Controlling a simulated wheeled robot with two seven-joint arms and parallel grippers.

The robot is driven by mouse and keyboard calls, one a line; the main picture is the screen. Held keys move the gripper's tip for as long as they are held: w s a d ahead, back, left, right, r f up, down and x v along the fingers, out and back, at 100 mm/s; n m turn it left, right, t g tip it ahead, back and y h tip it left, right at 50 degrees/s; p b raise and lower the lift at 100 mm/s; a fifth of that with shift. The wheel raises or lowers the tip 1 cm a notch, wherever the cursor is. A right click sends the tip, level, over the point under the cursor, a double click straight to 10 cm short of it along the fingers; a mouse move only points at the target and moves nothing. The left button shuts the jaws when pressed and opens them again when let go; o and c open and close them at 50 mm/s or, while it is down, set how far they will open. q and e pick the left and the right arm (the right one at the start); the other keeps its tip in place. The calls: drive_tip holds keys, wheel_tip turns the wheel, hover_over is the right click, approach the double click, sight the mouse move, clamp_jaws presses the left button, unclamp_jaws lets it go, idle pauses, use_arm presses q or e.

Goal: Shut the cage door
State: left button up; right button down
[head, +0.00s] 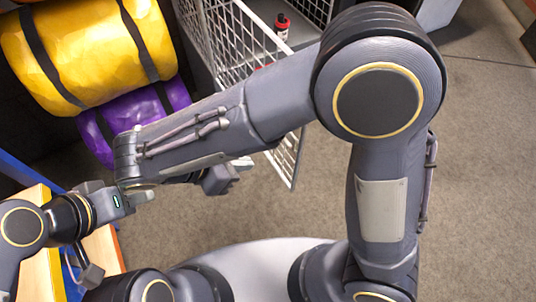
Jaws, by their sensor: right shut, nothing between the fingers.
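The cage door (231,37) is a white wire-mesh panel. It stands swung open from the cage (306,10) at the top of the head view, and its lower end reaches down behind my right forearm. My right arm crosses in front of the door and hides part of it. My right gripper (222,181) shows partly below the forearm, shut and empty, left of the door's lower end. I cannot tell whether it touches the door. My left gripper (140,197) is at the lower left, away from the door; its fingers are too small to read.
A red-and-black bottle (282,27) stands inside the cage. A yellow strapped roll (85,50) and a purple one (105,135) lie at the upper left. Grey floor (480,190) is clear at the right.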

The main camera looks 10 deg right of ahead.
sight(295, 157)
drive_tip(key=x, duration=0.3)
drive_tip(key=d+r+b+x, duration=0.1)
drive_tip(key=x, duration=0.7)
drive_tip(key=shift+w+d+b, duration=0.25)
drive_tip(key=shift+d+b, duration=0.05)
drive_tip(key=shift+d, duration=0.05)
drive_tip(key=shift+w+d, duration=0.2)
drive_tip(key=shift+d, duration=0.4)
